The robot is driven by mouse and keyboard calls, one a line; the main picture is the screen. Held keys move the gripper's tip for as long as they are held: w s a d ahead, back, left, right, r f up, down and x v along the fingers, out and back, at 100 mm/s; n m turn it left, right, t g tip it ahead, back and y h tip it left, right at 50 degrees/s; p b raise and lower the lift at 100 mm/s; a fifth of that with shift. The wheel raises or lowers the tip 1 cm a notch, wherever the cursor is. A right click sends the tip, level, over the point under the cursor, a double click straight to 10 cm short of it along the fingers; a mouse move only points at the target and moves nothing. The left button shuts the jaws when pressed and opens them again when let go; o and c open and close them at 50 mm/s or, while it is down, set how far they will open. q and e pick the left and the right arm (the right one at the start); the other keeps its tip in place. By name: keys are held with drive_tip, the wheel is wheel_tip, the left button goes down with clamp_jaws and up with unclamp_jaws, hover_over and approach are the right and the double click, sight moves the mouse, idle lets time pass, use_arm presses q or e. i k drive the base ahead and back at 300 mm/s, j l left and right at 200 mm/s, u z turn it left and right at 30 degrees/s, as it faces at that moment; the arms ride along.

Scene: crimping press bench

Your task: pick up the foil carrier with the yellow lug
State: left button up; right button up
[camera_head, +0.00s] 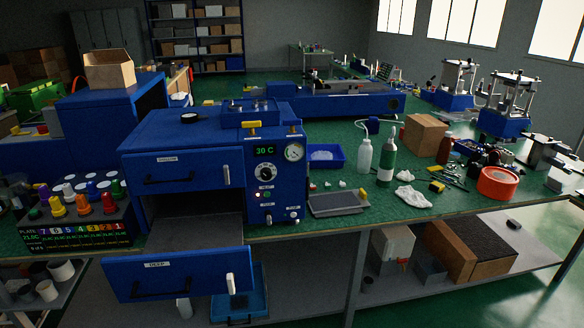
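A flat dark grey tray (338,204) lies on the green bench top, just right of the blue press. A small yellow piece (363,194) shows at its right end. This looks like the foil carrier with the yellow lug, but it is too small to be sure. The blue press (190,133) has a panel reading 30 C, a dial and a gauge. Its upper drawer (180,166), labelled SHALLOW, looks shut. Its lower drawer (170,272), labelled DEEP, is pulled out toward me. Neither of my grippers is in view.
A rack of coloured plugs (82,215) stands left of the press. White cloths (412,197), tools and an orange tape roll (497,183) lie to the right.

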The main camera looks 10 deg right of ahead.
sight(337, 202)
drive_tip(key=i+l, duration=0.7)
drive_tip(key=i+l+u, duration=0.1)
drive_tip(key=i+l, duration=0.6)
drive_tip(key=l, duration=0.1)
